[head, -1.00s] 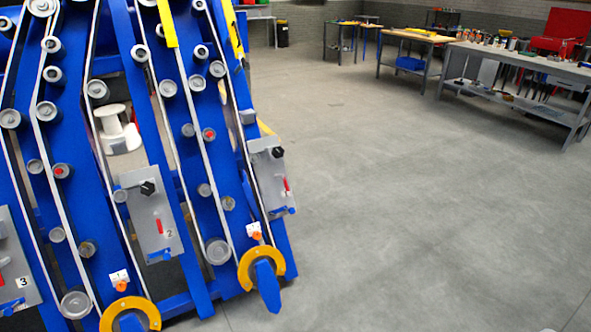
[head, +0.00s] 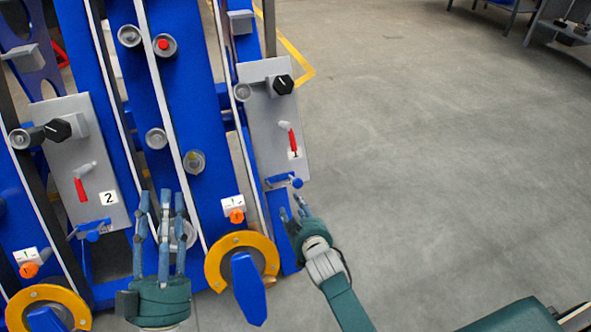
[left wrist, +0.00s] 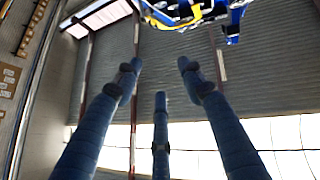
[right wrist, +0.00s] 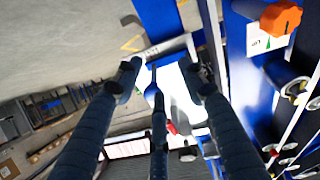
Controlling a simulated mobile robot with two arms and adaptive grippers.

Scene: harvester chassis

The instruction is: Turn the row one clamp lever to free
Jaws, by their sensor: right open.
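The row one plate (head: 262,140) is a grey panel with a black knob, a red-handled lever (head: 291,140) and a "1" label. A small blue lever (head: 284,183) sits at its lower edge; I cannot tell which lever is the clamp lever. My right gripper (head: 294,208) is open and empty, just below the blue lever. In the right wrist view its fingers (right wrist: 163,80) spread in front of the bright plate, with a blue part between them. My left gripper (head: 163,205) is open and empty, in front of the machine between plates 1 and 2; its fingers spread in the left wrist view (left wrist: 158,85).
The row two plate (head: 80,150) stands to the left with its own red and blue levers. An orange ring with a blue pointed piece (head: 249,290) juts out low between my grippers. The floor (head: 430,150) to the right is clear up to the far benches.

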